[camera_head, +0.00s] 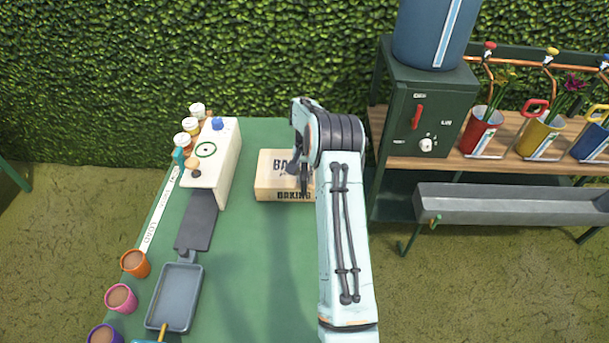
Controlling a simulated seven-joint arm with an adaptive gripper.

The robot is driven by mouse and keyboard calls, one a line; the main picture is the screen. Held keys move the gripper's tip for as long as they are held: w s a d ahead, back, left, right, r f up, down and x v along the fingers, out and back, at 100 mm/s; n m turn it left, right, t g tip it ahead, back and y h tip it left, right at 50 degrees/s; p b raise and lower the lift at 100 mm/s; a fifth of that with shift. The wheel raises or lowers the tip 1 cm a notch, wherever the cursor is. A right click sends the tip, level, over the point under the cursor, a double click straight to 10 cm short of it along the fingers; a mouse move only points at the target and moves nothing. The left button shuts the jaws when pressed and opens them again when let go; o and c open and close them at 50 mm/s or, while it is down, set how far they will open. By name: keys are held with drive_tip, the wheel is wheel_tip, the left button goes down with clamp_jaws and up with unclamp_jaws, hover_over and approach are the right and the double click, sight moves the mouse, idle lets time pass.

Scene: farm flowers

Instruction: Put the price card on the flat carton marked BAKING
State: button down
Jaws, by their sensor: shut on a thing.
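The flat carton marked BAKING (267,188) lies on the green table, a light tan box with dark lettering on its top and front side. My gripper (303,184) points down over the right part of the carton. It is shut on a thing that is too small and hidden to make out. My arm covers the carton's right end. I cannot make out a price card anywhere in view. Whether the gripper or its load touches the carton, I cannot tell.
A white box (226,160) with a blue knob stands left of the carton, beside small jars (191,126). A grey pan (175,295) and several cups (121,297) are at front left. A dark green cabinet (425,115) stands at right. The table's middle front is clear.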

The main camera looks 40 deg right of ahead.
drive_tip(key=c, duration=1.1)
unclamp_jaws()
drive_tip(key=shift+f, duration=0.1)
drive_tip(key=shift+o, duration=0.2)
